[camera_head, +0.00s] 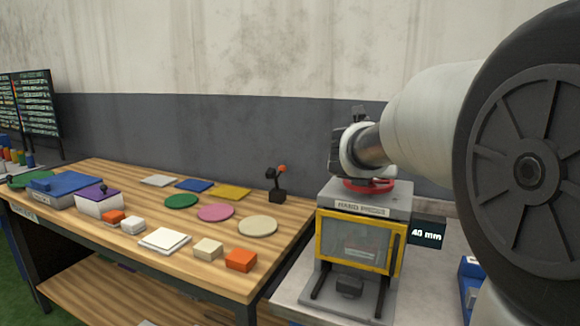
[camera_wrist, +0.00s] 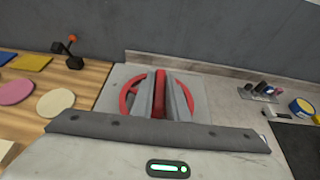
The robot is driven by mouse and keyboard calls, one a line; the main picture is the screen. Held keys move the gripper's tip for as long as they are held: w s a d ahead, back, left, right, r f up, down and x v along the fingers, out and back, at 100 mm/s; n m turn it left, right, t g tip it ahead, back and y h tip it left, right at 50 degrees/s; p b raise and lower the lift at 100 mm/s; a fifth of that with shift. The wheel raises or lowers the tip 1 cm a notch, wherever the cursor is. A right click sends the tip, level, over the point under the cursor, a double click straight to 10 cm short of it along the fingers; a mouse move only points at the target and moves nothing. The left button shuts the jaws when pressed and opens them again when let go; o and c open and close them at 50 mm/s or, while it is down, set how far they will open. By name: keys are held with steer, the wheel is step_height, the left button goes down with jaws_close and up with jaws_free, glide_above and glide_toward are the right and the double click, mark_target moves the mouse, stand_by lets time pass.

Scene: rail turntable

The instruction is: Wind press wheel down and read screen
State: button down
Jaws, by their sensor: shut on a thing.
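The hand press (camera_head: 362,209) stands on a grey bench, with a yellow-framed clear window (camera_head: 356,243) on its front. Its red wheel (camera_head: 369,186) lies on top, mostly hidden by my wrist in the head view. The wheel also shows in the wrist view (camera_wrist: 127,95), where my gripper (camera_wrist: 162,97) is shut on its red middle bar, one grey finger on each side. The small dark screen (camera_head: 427,233) at the press's right side reads "40 mm". Something pale sits behind the window, not clear in detail.
A wooden table (camera_head: 130,256) on the left holds coloured discs, flat plates, blocks, a blue case (camera_head: 66,190) and a small black lever with an orange knob (camera_head: 278,184). A blue item (camera_head: 471,285) lies right of the press. A wall stands close behind.

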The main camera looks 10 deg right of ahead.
steer(key=shift+r+m+g+h, duration=0.1)
steer(key=shift+m+g+h, duration=0.5)
steer(key=shift+m+h, duration=0.4)
steer(key=c, duration=1.7)
jaws_free()
steer(key=p+v, duration=0.2)
steer(key=v, duration=0.6)
steer(key=p+v, duration=0.1)
steer(key=v, duration=0.8)
steer(key=shift+a+r+p, duration=0.2)
steer(key=shift+a+p, duration=0.2)
